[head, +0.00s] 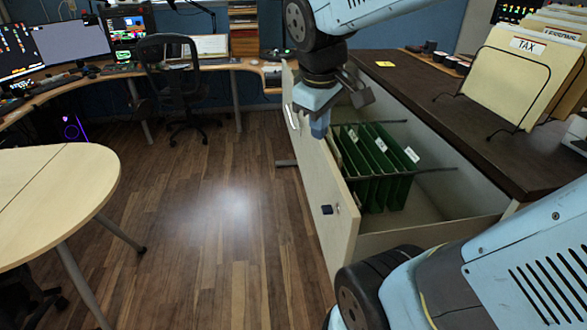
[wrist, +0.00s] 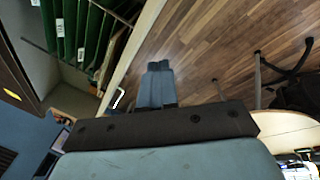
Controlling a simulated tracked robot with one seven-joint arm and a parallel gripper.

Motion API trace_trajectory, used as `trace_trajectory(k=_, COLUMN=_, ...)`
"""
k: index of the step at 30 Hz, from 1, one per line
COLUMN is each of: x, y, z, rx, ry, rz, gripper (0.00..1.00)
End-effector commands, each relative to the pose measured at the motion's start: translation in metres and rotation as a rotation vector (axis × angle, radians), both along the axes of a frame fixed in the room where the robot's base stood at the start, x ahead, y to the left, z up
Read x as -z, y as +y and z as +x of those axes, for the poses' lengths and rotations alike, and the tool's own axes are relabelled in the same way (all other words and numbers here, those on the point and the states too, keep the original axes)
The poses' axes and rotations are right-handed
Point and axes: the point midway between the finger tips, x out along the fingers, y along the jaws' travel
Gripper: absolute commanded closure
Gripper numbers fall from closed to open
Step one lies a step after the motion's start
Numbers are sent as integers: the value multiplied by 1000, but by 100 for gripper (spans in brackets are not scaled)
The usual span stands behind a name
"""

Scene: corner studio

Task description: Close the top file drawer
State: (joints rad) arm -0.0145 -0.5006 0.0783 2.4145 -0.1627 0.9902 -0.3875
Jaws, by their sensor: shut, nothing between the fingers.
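The top file drawer (head: 345,212) is pulled out from the dark-topped cabinet, and its pale front panel stands out over the floor. Green hanging folders (head: 375,165) with white tabs hang inside it; they also show in the wrist view (wrist: 88,35). A light handle (head: 292,117) is on the front panel near its far end; it shows in the wrist view (wrist: 118,98) too. My gripper (head: 319,130) is shut and empty, pointing down near the top edge of the front panel. In the wrist view, its fingers (wrist: 159,72) are together over the floor, on the outer side of the panel. I cannot tell if they touch it.
The cabinet top (head: 440,115) holds a wire rack with a TAX folder (head: 520,75) and small dark cups. A round-ended table (head: 60,195) stands at left. An office chair (head: 175,75) and a curved desk (head: 215,65) are behind. The wooden floor (head: 210,200) between is clear.

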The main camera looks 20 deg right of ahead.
Motion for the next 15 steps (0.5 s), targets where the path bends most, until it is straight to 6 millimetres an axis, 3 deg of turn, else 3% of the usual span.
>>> trace_trajectory(k=15, x=55, y=11, z=78, rx=-768, ry=486, rz=-331, gripper=100)
